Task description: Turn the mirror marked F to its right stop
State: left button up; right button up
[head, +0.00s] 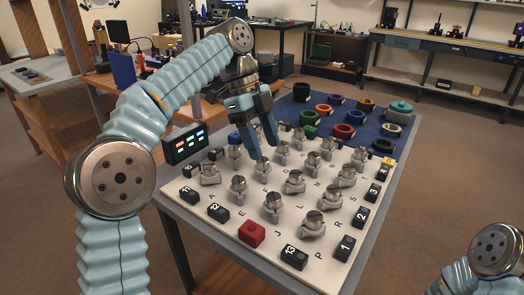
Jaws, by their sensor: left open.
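The white board (192,206) carries several small silver mirror mounts in rows, with black letters beside them. The mount that seems to be mirror F (262,168) stands in the second row from the front; its letter is too small to read surely. My left gripper (264,148) points down over this mount, its two dark fingers apart. The fingertips are close to the mount's top; I cannot tell whether they touch it. The fingers and hand partly hide mounts behind. My right gripper is out of view; only part of my right arm shows at the lower right.
A red block (251,234) and black numbered blocks (295,256) line the board's edges. A small dark display (186,144) stands at the left. Coloured rings (343,131) lie on a blue mat (290,107) behind. Neighbouring mounts stand close around the gripper.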

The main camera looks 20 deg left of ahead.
pick_arm(q)
jog(key=s+d+r+b, duration=0.1)
jog(key=s+d+r, duration=0.2)
jog(key=s+r, duration=0.5)
jog(key=s, duration=0.4)
jog(key=shift+s+d+r, duration=0.2)
jog(key=shift+d+r, duration=0.05)
jog(key=shift+d, duration=0.05)
